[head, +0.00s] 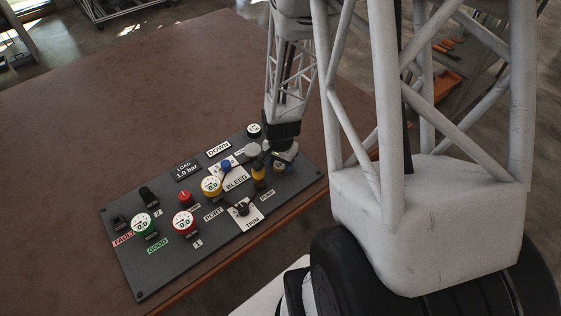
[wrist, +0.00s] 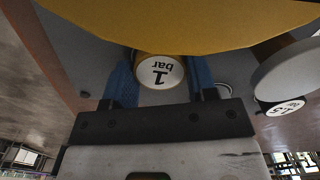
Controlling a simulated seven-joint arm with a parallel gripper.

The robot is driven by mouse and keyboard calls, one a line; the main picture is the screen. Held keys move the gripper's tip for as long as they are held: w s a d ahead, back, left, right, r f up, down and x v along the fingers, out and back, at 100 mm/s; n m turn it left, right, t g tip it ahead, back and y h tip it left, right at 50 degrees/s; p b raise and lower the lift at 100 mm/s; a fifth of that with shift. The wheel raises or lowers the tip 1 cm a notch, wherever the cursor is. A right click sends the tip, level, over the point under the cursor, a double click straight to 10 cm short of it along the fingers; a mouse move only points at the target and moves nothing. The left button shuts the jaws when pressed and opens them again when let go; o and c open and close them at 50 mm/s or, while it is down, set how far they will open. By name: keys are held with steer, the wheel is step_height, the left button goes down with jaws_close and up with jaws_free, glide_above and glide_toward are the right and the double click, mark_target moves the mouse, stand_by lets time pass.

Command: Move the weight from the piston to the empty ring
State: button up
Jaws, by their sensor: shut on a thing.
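My gripper (head: 281,158) is at the right end of the dark panel (head: 172,262). In the wrist view, its two blue fingers (wrist: 160,82) are closed on both sides of a brass weight with a white face reading "1 bar" (wrist: 160,72). In the head view, a small part of this weight (head: 279,167) shows under the gripper. I cannot tell whether it touches the panel. A pale grey disc (head: 252,150), likely the piston's top, stands left of the gripper and also shows at right in the wrist view (wrist: 290,68). I cannot make out the empty ring clearly.
A yellow and black post (head: 259,172) stands close left of the gripper; a large yellow surface (wrist: 190,22) fills the top of the wrist view. A dark weight labelled "1.5" (head: 254,130) stands behind. Gauges, knobs and switches crowd the panel's left. The brown table (head: 90,130) is otherwise clear.

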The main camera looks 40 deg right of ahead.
mark_target(280, 164)
steer(key=o, duration=1.1)
steer(key=shift+r, duration=0.1)
step_height(280, 164, up, 12)
steer(key=shift+r, duration=0.25)
steer(key=shift+f, duration=0.15)
steer(key=s+a+r+n+t, duration=0.1)
steer(key=s+a+r+n, duration=0.4)
steer(key=a+r, duration=0.5)
steer(key=s+a+r+n+t, duration=0.1)
steer(key=s+a+r+n, duration=0.4)
steer(key=a+r+n, duration=0.3)
step_height(280, 164, up, 5)
steer(key=shift+s+a+f+t, duration=0.15)
steer(key=shift+s+a+t, duration=0.2)
steer(key=shift+a, duration=0.6)
